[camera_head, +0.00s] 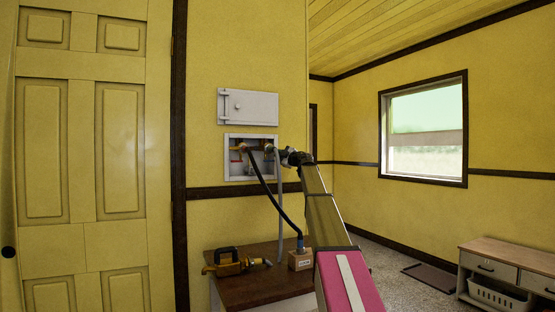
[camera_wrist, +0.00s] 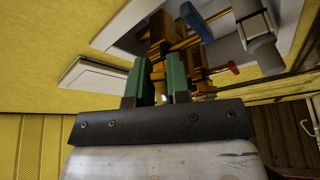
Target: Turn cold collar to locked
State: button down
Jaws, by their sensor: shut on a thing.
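A white recessed wall box (camera_head: 227,175) holds brass valves and hose ends. My gripper (camera_head: 284,156) is at the right side of this box, and my arm hides part of it. In the wrist view my gripper (camera_wrist: 160,84) has its two green fingers shut on a brass collar (camera_wrist: 159,72) at the plumbing. The fingers hide most of this collar, and I cannot tell its turn position or whether it is the cold one. A blue handle (camera_wrist: 197,22) and a red handle (camera_wrist: 221,70) show near the fingers.
A black hose (camera_head: 268,190) runs down from the box. Below is a brown cabinet top (camera_head: 250,290) with a brass-and-black tool (camera_head: 229,264) and a small brown box (camera_head: 300,261). A white panel door (camera_head: 248,106) is above the wall box. Open floor lies to the right.

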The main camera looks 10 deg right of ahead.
jog(key=n, duration=0.1)
jog(key=r+n+g, duration=0.1)
jog(key=n, duration=0.1)
jog(key=shift+w+d+r, duration=0.1)
jog(key=shift+d+r, duration=0.1)
jog(key=shift+d, duration=0.1)
jog(key=shift+d+r+n+g+h, duration=0.1)
jog(key=shift+r+n+g, duration=0.2)
jog(key=shift+n, duration=0.3)
jog(key=shift+a+r+n+g+h, duration=0.15)
jog(key=shift+r+n, duration=0.1)
jog(key=shift+n, duration=0.35)
jog(key=shift+d+r+n+g+h, duration=0.15)
jog(key=shift+r+n+g, duration=0.15)
jog(key=shift+n, duration=0.3)
jog(key=c, duration=1.1)
grip_release()
jog(key=v, duration=1)
jog(key=shift+s+d, duration=0.25)
jog(key=shift+s, duration=0.1)
jog(key=shift+s, duration=0.1)
